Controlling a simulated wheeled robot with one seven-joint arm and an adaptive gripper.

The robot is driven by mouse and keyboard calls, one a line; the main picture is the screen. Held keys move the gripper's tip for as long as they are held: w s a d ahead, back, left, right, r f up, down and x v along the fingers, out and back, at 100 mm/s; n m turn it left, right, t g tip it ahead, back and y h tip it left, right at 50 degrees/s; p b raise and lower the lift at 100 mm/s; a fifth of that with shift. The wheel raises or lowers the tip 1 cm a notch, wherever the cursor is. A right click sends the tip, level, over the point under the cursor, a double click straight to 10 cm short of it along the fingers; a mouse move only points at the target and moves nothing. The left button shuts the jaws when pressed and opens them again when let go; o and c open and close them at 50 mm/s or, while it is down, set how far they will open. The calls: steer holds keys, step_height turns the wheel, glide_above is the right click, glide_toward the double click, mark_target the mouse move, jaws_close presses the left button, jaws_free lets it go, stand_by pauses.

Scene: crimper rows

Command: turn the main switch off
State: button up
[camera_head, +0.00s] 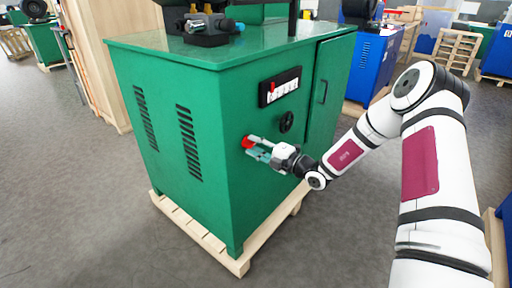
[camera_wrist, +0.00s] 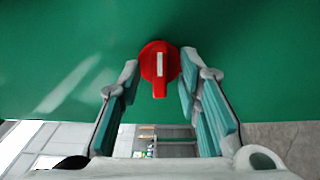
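The main switch is a red round knob (camera_wrist: 159,66) on the green cabinet face (camera_head: 246,190), with a white line that stands upright in the wrist view. In the head view the red knob (camera_head: 247,142) shows at the tip of my gripper (camera_head: 258,150). In the wrist view my gripper (camera_wrist: 160,82) is open, with one teal-padded finger on each side of the knob. The left fingertip is a little apart from the knob. The right fingertip is very near its edge, and I cannot tell whether it touches.
The cabinet stands on a wooden pallet (camera_head: 205,238). A blue cabinet (camera_head: 371,62) stands behind at the right. Grey floor (camera_head: 80,200) is clear at the left.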

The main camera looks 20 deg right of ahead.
steer(key=shift+c, duration=0.3)
jaws_close()
steer(key=shift+n, duration=0.3)
steer(key=n+p, duration=0.2)
steer(key=n, duration=0.2)
steer(key=n+p, duration=0.2)
steer(key=n, duration=0.2)
steer(key=shift+n, duration=0.4)
steer(key=n+p, duration=0.1)
steer(key=n, duration=0.3)
steer(key=shift+n, duration=0.3)
steer(key=shift+n+p, duration=0.3)
steer(key=shift+n, duration=1.6)
steer(key=shift+f, duration=0.1)
